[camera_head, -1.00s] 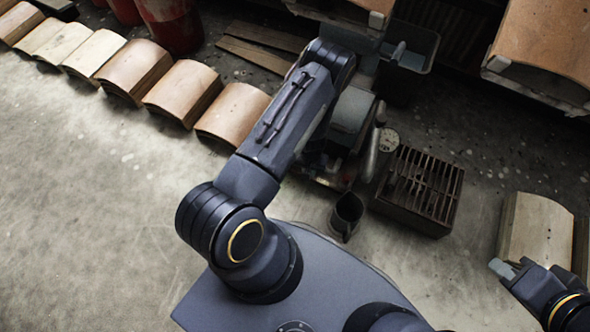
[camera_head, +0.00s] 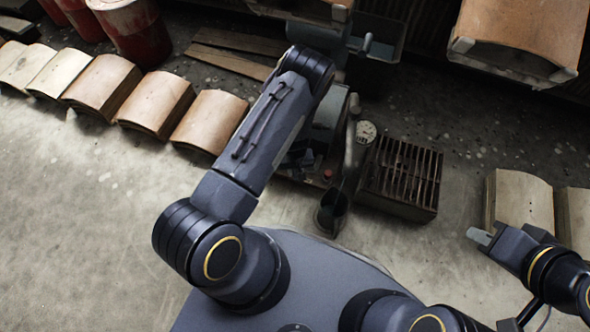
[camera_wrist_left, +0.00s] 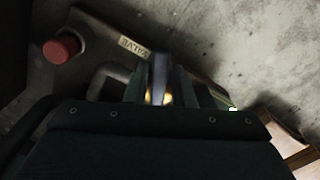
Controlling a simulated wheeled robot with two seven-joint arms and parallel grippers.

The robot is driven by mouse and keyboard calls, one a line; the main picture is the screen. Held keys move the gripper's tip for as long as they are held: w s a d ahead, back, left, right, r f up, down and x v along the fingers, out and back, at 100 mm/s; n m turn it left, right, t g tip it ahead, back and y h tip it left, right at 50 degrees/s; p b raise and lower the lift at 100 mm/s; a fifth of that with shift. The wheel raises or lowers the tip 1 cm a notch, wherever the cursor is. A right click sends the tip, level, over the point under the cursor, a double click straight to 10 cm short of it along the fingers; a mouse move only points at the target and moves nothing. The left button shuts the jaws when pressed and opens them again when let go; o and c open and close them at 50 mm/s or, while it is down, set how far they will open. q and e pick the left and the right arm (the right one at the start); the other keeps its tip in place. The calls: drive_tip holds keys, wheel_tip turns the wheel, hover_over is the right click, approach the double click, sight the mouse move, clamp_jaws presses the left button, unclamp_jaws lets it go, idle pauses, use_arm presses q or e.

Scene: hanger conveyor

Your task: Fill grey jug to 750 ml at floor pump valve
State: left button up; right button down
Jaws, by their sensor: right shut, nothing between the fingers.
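The dark grey jug (camera_head: 331,212) stands upright on the floor beside the pump, near the lower end of a metal pipe (camera_head: 350,143). Its fill level cannot be read. My left gripper is mostly hidden behind my forearm in the head view. In the left wrist view, my left gripper (camera_wrist_left: 160,85) is close to the valve label (camera_wrist_left: 134,46), with a narrow upright bar between or at its fingers. The view is too dark to tell whether it grips anything. My right gripper (camera_head: 480,237) is shut and empty, at the right, away from the jug.
A slatted metal grate box (camera_head: 404,178) stands right of the jug. A round gauge (camera_head: 366,131) and a red button (camera_wrist_left: 62,48) are on the pump. Curved tan blocks (camera_head: 158,104) line the left, and others (camera_head: 520,203) stand near my right gripper.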

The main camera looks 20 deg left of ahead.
use_arm(q)
drive_tip(key=shift+o, duration=1.4)
drive_tip(key=shift+r+p, duration=1.6)
drive_tip(key=shift+r, duration=2.3)
idle(2.7)
